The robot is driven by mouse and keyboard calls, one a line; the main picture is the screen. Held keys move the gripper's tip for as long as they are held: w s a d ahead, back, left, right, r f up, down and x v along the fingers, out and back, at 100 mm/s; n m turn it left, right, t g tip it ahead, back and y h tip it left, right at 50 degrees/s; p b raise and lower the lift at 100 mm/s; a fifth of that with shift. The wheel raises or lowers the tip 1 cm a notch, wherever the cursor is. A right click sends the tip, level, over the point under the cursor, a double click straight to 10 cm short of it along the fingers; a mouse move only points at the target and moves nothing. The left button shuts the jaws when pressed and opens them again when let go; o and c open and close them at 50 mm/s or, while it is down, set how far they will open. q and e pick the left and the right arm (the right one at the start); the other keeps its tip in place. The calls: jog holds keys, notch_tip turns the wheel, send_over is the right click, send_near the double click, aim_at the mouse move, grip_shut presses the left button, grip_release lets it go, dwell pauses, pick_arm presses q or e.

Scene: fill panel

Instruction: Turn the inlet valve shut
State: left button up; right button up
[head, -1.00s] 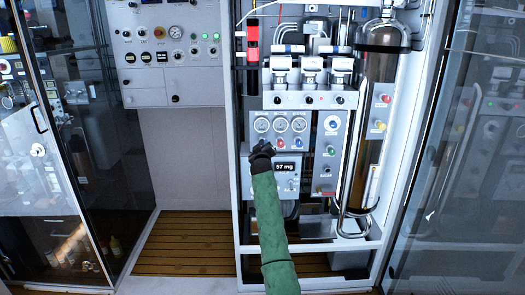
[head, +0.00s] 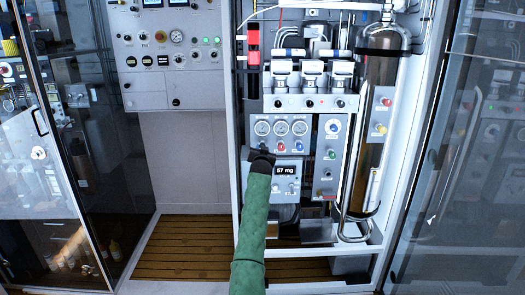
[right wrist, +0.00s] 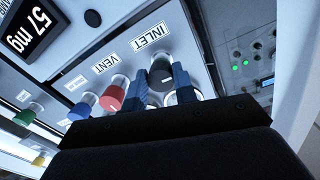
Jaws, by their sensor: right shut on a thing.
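The inlet valve is a black round knob (right wrist: 160,72) under the "INLET" label on the grey panel, seen in the right wrist view. My right gripper (right wrist: 163,85) is shut on this knob, with one dark blue finger on each side of it. In the head view my right gripper (head: 261,160) is at the panel below the left gauge, and it hides the inlet knob. A red "VENT" knob (right wrist: 113,97) stands beside it; it also shows in the head view (head: 282,147). My left gripper is not in view.
A blue knob (right wrist: 80,107) sits past the red one. Three gauges (head: 281,128) are above the knobs, and a display (head: 287,171) reading "57 mg" is just below. A tall metal cylinder (head: 375,110) stands at the right. Glass doors (head: 480,150) flank the cabinet.

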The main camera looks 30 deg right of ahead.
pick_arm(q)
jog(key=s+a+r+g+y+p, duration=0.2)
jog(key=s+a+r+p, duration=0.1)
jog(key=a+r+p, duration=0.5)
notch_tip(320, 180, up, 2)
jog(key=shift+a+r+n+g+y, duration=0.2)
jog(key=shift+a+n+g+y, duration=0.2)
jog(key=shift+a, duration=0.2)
pick_arm(e)
jog(key=m, duration=0.8)
jog(key=m+y, duration=0.1)
jog(key=m, duration=0.8)
jog(key=shift+a+r, duration=0.1)
jog(key=shift+r, duration=0.1)
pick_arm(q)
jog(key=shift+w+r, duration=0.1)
pick_arm(e)
jog(key=o, duration=1)
jog(key=shift+c, duration=0.2)
jog(key=shift+f, duration=0.1)
